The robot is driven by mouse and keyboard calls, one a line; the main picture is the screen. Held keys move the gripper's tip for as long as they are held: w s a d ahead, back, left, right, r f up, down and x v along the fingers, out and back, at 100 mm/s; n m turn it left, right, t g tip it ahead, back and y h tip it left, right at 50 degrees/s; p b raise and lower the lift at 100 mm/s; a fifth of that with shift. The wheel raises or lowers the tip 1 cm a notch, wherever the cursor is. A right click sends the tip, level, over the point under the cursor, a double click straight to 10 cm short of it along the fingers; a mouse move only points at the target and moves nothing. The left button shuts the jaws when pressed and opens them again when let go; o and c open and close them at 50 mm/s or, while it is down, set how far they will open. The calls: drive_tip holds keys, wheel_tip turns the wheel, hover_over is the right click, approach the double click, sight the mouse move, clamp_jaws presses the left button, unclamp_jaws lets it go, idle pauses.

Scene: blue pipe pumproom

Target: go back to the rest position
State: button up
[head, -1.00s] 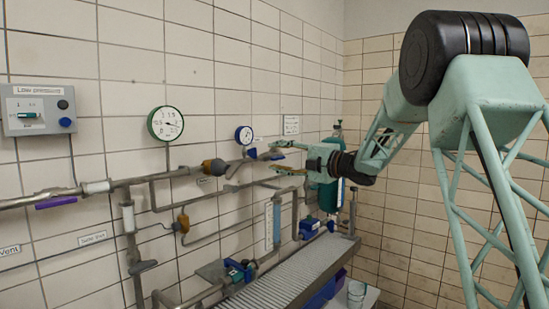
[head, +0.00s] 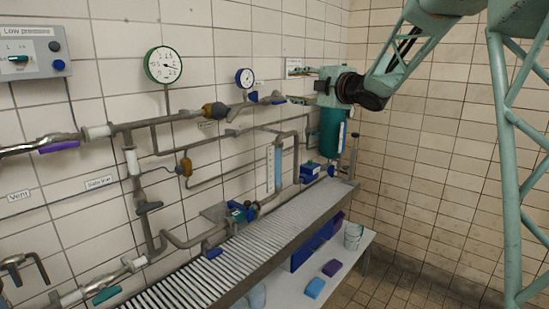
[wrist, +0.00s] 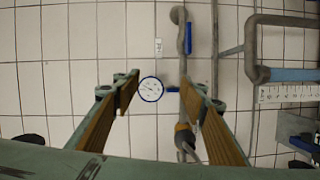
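My gripper (head: 286,85) is at the upper middle of the head view, in front of the tiled wall and above the right end of the pipework. In the wrist view my gripper (wrist: 158,100) shows two brown-padded fingers spread wide apart. Nothing is between them but a view of the wall, with a small blue-rimmed gauge (wrist: 151,89) behind. The gripper is open and empty. My arm reaches in from the upper right of the head view.
Pipes and valves run along the wall, with a green-rimmed gauge (head: 163,65) and a control box (head: 33,53). A teal cylinder (head: 332,132) stands below my wrist. A ribbed conveyor-like shelf (head: 262,238) lies below. The right wall is clear.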

drive_tip(key=s+d+r+m+h, duration=0.2)
drive_tip(key=s+d+m+h, duration=0.55)
drive_tip(key=s+d, duration=0.3)
drive_tip(key=s+d+f+m+g+h, duration=0.1)
drive_tip(key=s+d+f+m, duration=0.15)
drive_tip(key=s, duration=0.55)
drive_tip(key=s+d+f+m+g+h, duration=0.15)
drive_tip(key=s+d+m, duration=0.25)
drive_tip(key=s, duration=0.5)
drive_tip(key=s+a+f+m+g, duration=0.1)
drive_tip(key=s+f, duration=0.5)
drive_tip(key=s, duration=0.9)
drive_tip(key=s+a+f+m+g, duration=0.1)
drive_tip(key=s+f+m+g, duration=0.3)
drive_tip(key=s, duration=1.2)
drive_tip(key=s+a+f+m+g, duration=0.1)
drive_tip(key=s+f+m+g, duration=0.2)
drive_tip(key=s+f, duration=0.7)
drive_tip(key=s+m, duration=0.1)
drive_tip(key=s, duration=0.4)
drive_tip(key=shift+s, duration=0.3)
